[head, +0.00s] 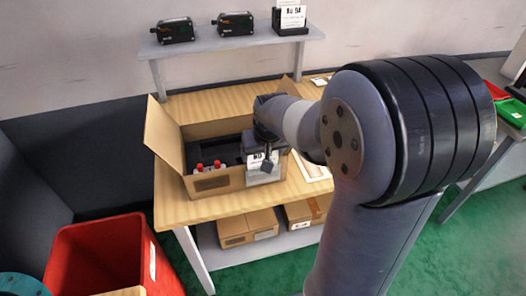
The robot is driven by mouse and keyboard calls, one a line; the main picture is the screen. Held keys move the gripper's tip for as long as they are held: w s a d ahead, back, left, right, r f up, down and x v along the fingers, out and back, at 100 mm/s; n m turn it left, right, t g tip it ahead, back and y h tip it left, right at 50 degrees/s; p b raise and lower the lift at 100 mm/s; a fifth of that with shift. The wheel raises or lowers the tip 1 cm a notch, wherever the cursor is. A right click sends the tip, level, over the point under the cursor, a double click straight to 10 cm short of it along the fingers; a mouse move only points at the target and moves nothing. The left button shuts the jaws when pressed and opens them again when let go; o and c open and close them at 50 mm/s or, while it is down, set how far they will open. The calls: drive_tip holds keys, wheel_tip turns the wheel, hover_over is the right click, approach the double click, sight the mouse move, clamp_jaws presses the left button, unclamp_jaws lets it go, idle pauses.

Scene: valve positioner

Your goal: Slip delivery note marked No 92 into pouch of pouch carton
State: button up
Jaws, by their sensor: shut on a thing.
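The open cardboard carton (214,184) stands on the wooden table with its flaps up. A black insert and red-capped parts show inside it. My gripper (268,164) is over the carton's front right edge, pointing down. It is shut on a white delivery note (257,165), whose print starts with "No"; my gripper hides the rest of the number. The note is upright at the right part of the carton's front wall. I cannot make out the pouch clearly, nor tell whether the note's lower edge is inside it.
Another note (292,17), marked No 94, stands in a black holder on the grey shelf (220,43), beside two black devices. Closed cartons (247,228) lie under the table (180,210). A red bin (100,258) stands at front left. My arm hides the table's right side.

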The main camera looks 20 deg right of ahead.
drive_tip(key=shift+f+b, duration=0.4)
drive_tip(key=shift+f, duration=0.2)
drive_tip(key=o, duration=0.9)
drive_tip(key=shift+r, duration=0.1)
drive_tip(key=v, duration=1)
drive_tip(key=shift+s+r, duration=0.15)
drive_tip(key=shift+r, duration=0.15)
drive_tip(key=shift+f, duration=0.1)
drive_tip(key=x, duration=1)
drive_tip(key=shift+f, duration=0.15)
drive_tip(key=shift+r+p, duration=0.45)
drive_tip(key=shift+p, duration=0.1)
